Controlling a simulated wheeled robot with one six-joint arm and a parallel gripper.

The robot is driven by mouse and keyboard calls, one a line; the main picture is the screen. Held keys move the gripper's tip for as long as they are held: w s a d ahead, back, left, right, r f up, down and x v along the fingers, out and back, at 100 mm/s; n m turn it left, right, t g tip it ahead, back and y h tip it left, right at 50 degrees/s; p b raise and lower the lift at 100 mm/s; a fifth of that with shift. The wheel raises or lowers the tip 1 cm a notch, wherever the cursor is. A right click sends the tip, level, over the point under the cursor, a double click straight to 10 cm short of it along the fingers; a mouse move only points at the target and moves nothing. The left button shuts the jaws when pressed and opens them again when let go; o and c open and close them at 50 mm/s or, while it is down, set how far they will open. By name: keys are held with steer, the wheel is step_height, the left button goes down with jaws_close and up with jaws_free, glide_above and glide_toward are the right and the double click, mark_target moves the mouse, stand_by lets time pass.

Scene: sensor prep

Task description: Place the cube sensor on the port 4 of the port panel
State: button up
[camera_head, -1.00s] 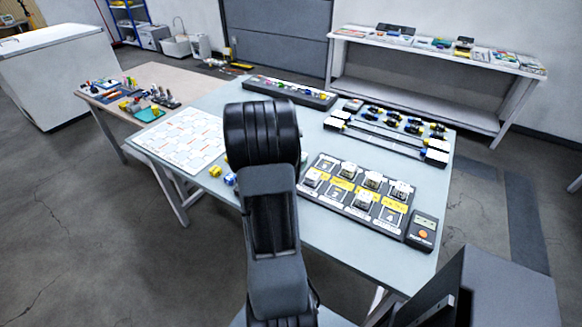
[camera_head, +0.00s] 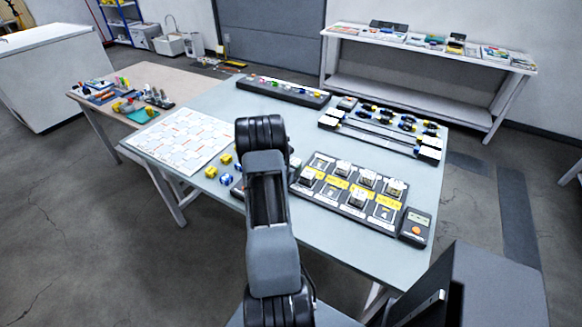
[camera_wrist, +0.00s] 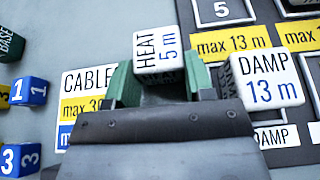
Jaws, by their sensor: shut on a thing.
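In the wrist view my gripper (camera_wrist: 160,80) is shut on a white cube sensor (camera_wrist: 158,50) marked HEAT 5 m, held between its green-tipped fingers. A second white cube marked DAMP 13 m (camera_wrist: 267,80) is just right of the gripper, on the panel side. The dark port panel (camera_head: 320,200) lies on the table in the head view, with several white cubes on it. Port 4 (camera_head: 383,212) is at the right end of its near row and shows bare. My arm hides the gripper and held cube in the head view.
A handheld meter (camera_head: 415,227) sits at the panel's right end. Small yellow and blue cubes (camera_head: 226,169) lie left of my arm; numbered blue cubes (camera_wrist: 30,90) show in the wrist view.

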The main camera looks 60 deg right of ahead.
steer(key=shift+a+f+b, duration=0.1)
steer(key=shift+f+b, duration=0.4)
steer(key=shift+b, duration=0.2)
steer(key=shift+s+a+f, duration=0.1)
steer(key=shift+a+f, duration=0.05)
steer(key=shift+f, duration=0.1)
steer(key=o, duration=0.6)
steer(key=shift+f, duration=0.15)
steer(key=shift+o, duration=0.2)
steer(key=shift+s, duration=0.1)
steer(key=shift+r+p, duration=0.4)
steer(key=shift+r, duration=0.1)
steer(key=v, duration=1.2)
steer(key=shift+r, duration=0.4)
